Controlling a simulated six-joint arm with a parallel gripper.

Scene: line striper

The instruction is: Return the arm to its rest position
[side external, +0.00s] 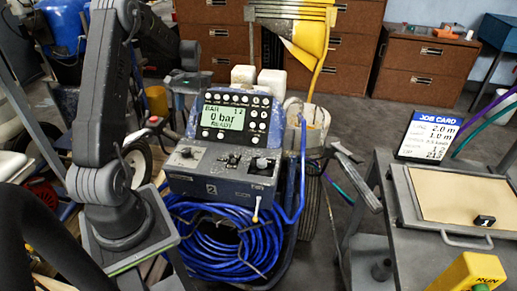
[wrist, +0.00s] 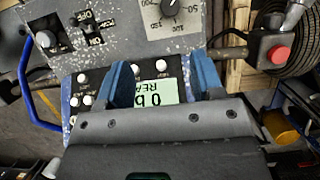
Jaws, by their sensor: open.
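My gripper (side external: 188,62) hangs from the raised arm at the upper left of the side view, above and behind the striper's control panel (side external: 222,180). In the wrist view its two blue fingers (wrist: 160,66) are apart with nothing held between them. The striper's lit display (side external: 225,117) reads "0 bar" and "READY". The display also shows upside down between and beyond the fingers in the wrist view (wrist: 167,92). The panel's knobs and switches show clear of the fingers.
A coiled blue hose (side external: 225,245) hangs below the panel. A cart (side external: 400,205) at right carries a tan board, a job card (side external: 430,135) and a yellow RUN box (side external: 470,270). A red button (wrist: 280,54) sits beside the panel. Brown drawer cabinets (side external: 425,68) stand behind.

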